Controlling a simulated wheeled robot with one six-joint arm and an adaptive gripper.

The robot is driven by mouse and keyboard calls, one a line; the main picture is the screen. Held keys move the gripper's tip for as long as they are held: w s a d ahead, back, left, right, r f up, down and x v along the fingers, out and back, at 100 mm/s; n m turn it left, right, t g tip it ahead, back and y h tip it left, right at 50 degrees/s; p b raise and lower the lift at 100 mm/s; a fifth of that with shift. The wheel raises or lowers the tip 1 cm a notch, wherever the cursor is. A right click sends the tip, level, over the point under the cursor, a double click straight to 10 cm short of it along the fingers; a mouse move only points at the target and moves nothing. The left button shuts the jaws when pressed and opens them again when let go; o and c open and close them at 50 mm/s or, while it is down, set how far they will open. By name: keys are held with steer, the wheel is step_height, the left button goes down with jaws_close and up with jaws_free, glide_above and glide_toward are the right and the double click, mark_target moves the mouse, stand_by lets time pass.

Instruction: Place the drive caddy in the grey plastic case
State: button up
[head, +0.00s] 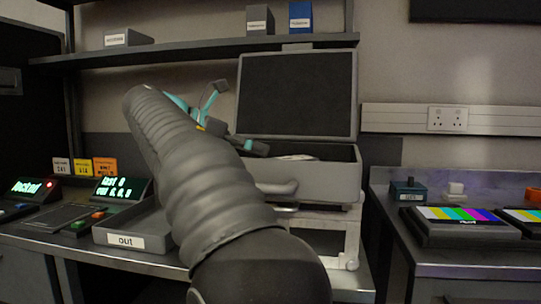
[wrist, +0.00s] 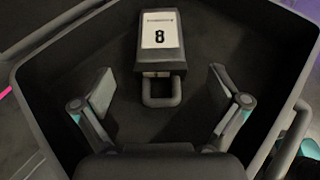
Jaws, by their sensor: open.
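The grey plastic case (head: 318,184) stands open, with its lid (head: 297,95) raised behind it. In the wrist view its rim (wrist: 38,108) surrounds a dark floor. The drive caddy (wrist: 157,60), a dark block with a white label marked 8, lies inside, with its loop handle (wrist: 161,92) pointing towards me. A pale sliver inside the case in the head view seems to be the caddy. My gripper (wrist: 165,95) is open and empty over the case, its fingers on either side of the handle and apart from it. My arm hides part of the case's left side.
A grey tray (head: 118,238) labelled out sits left of the case, partly behind my arm. A shelf (head: 190,51) with several small boxes runs above. Lit displays stand at the left. A right-hand bench (head: 455,257) holds a colour-bar screen (head: 460,215).

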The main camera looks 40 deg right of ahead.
steer(key=shift+v, duration=1.8)
